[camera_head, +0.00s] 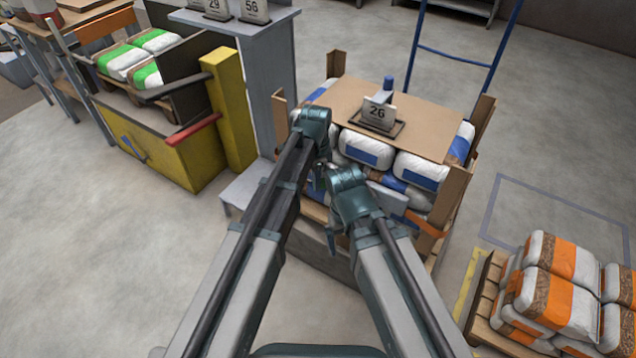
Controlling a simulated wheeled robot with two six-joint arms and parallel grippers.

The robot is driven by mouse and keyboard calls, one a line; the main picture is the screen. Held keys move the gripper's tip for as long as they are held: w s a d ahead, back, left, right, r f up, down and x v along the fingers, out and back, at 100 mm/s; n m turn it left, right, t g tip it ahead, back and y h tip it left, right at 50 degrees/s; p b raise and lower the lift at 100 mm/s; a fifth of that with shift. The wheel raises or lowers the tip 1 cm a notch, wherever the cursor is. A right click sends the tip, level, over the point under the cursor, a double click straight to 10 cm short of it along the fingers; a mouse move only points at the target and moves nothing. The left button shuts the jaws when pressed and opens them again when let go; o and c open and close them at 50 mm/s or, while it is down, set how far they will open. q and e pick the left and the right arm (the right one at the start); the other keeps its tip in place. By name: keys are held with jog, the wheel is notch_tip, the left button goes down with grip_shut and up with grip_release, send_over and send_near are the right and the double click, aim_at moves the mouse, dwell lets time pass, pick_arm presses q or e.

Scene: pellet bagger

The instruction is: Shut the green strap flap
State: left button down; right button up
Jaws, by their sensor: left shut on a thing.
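I cannot make out the green strap flap; my arms cover part of the stack's near left side. The stack of white bags with blue labels (366,150) stands between brown corner posts under a cardboard sheet (440,122). An orange strap (428,225) shows low at its near right corner. My left gripper (320,172) is at the stack's near left side, below the arm's teal wrist. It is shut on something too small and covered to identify. My right arm's wrist is just right of it, against the same side in the picture; its fingers are not clear.
A sign marked 26 (378,112) stands on the cardboard. A yellow post (228,108) and a grey cabinet (268,70) stand left of the stack. Green-marked bags (125,62) lie farther left. Orange-marked bags (555,295) sit on a pallet at right. The left floor is clear.

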pick_arm(q)
jog(key=shift+w+a+m, duration=0.1)
jog(key=shift+w+m, duration=0.4)
jog(key=shift+m, duration=0.6)
jog(key=shift+w+a+m, duration=0.1)
jog(key=shift+w+m, duration=0.4)
jog(key=shift+m, duration=0.6)
jog(key=c, duration=0.8)
grip_release()
jog(key=shift+w, duration=0.1)
jog(key=shift+c, duration=0.2)
